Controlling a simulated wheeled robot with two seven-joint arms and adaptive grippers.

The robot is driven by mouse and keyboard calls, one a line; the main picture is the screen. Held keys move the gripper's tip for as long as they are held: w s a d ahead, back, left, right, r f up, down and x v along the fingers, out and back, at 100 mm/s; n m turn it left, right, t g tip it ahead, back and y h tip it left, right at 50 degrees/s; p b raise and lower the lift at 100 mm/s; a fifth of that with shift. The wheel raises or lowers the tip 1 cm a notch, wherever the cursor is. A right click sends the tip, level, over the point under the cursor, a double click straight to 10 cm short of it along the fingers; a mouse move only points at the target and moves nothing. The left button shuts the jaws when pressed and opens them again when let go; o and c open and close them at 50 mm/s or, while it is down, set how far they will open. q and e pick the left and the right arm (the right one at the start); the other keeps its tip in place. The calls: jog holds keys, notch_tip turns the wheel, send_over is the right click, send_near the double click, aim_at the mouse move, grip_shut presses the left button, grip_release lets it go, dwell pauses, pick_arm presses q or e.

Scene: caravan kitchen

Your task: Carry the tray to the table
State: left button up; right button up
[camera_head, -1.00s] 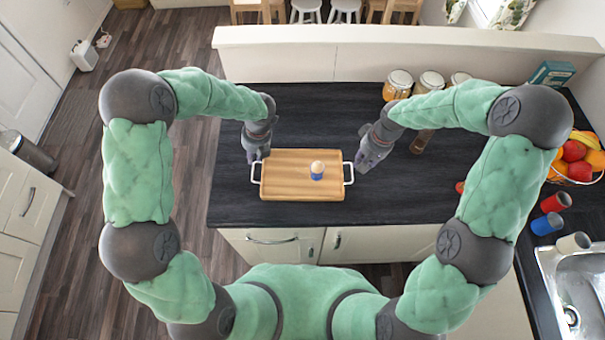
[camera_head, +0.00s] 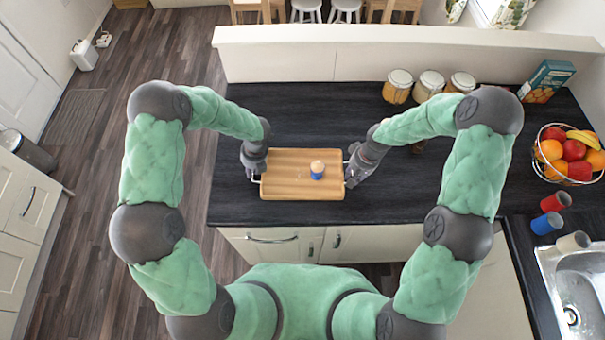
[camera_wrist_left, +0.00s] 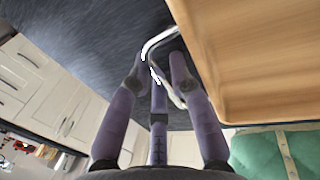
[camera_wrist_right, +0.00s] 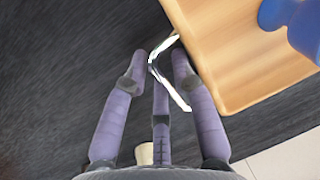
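The wooden tray (camera_head: 285,200) lies on the dark worktop, with an egg in a blue cup (camera_head: 317,173) upright on it. My left gripper (camera_head: 253,172) is at the tray's left handle; its fingers are spread around the white handle (camera_wrist_left: 160,38) in the left wrist view. My right gripper (camera_head: 353,177) is at the right end; its fingers are apart, with the shiny right handle (camera_wrist_right: 166,44) between them in the right wrist view. Neither gripper is visibly closed on its handle. No table is clearly seen; wooden chairs (camera_head: 250,8) and stools show at the far top.
Several jars (camera_head: 398,86) and a teal box (camera_head: 548,80) stand at the back of the worktop (camera_head: 300,110), before a raised white ledge (camera_head: 400,50). A fruit basket (camera_head: 568,155), cups (camera_head: 547,223) and a sink (camera_head: 580,285) are at right. Open floor (camera_head: 150,60) lies at left.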

pick_arm(q)
jog(key=shift+c, duration=0.3)
pick_arm(e)
jog(key=shift+c, duration=0.3)
pick_arm(q)
grip_shut()
pick_arm(e)
grip_shut()
pick_arm(q)
jog(key=shift+r, duration=0.15)
pick_arm(e)
jog(key=shift+r, duration=0.1)
